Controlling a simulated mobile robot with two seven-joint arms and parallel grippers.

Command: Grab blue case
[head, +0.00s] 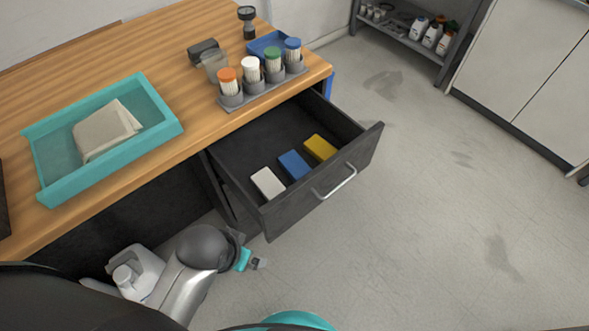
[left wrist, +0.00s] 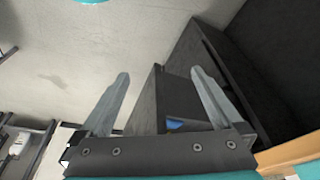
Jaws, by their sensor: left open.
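The blue case (head: 294,165) lies in the open drawer (head: 240,150), between a white case (head: 267,184) and a yellow case (head: 320,148). In the left wrist view a small patch of blue (left wrist: 174,125) shows inside the drawer between my fingers, most of it hidden. My left gripper (head: 258,263) is outside the drawer, in front of and below its near left corner, apart from the blue case. Its two fingers (left wrist: 160,85) are spread and empty in the left wrist view. My right gripper is not in view.
The wooden desk (head: 190,55) above the drawer bears a teal tray (head: 155,135) with a folded cloth and a grey rack (head: 262,92) of capped containers. A metal handle (head: 336,183) sticks out from the drawer front. The floor at right is clear.

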